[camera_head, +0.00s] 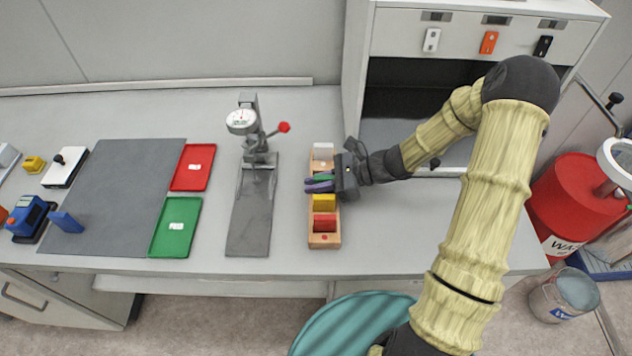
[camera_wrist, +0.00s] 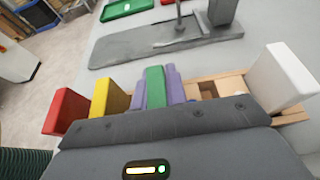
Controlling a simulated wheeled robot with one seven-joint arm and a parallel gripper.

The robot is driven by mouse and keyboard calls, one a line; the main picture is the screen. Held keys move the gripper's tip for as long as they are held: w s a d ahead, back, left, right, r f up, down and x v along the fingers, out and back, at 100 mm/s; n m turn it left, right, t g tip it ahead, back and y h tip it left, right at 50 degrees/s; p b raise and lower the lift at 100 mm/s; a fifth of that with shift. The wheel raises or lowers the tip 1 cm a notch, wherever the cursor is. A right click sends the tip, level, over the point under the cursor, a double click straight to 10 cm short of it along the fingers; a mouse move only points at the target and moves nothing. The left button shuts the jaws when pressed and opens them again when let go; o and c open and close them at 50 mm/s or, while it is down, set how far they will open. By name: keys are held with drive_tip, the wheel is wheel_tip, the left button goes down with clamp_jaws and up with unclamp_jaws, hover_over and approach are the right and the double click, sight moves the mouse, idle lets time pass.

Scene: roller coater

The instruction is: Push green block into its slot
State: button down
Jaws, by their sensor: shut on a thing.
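The green block (camera_wrist: 155,86) stands between the two purple fingers of my gripper (camera_wrist: 160,92) in the wrist view, and the fingers are shut on it. In the head view my gripper (camera_head: 319,184) is over the middle of the wooden rack (camera_head: 324,241), reaching in from the right, and the green block (camera_head: 322,178) is largely covered by the fingers. The gripper body hides the green block's lower end, so I cannot tell how deep it sits. In the wrist view an empty opening (camera_wrist: 207,90) shows in the rack (camera_wrist: 232,82) to the right of the fingers.
The rack also holds a yellow block (camera_head: 324,202) beside my fingers, a red block (camera_head: 324,223) at the front and a white block (camera_head: 323,149) at the back. A dial gauge stand (camera_head: 252,205) is to the left. The bench right of the rack's front is clear.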

drive_tip(key=shift+f, duration=0.15)
drive_tip(key=c, duration=1.4)
unclamp_jaws()
drive_tip(key=shift+r, duration=0.25)
drive_tip(key=b+v, duration=0.1)
drive_tip(key=v, duration=1.1)
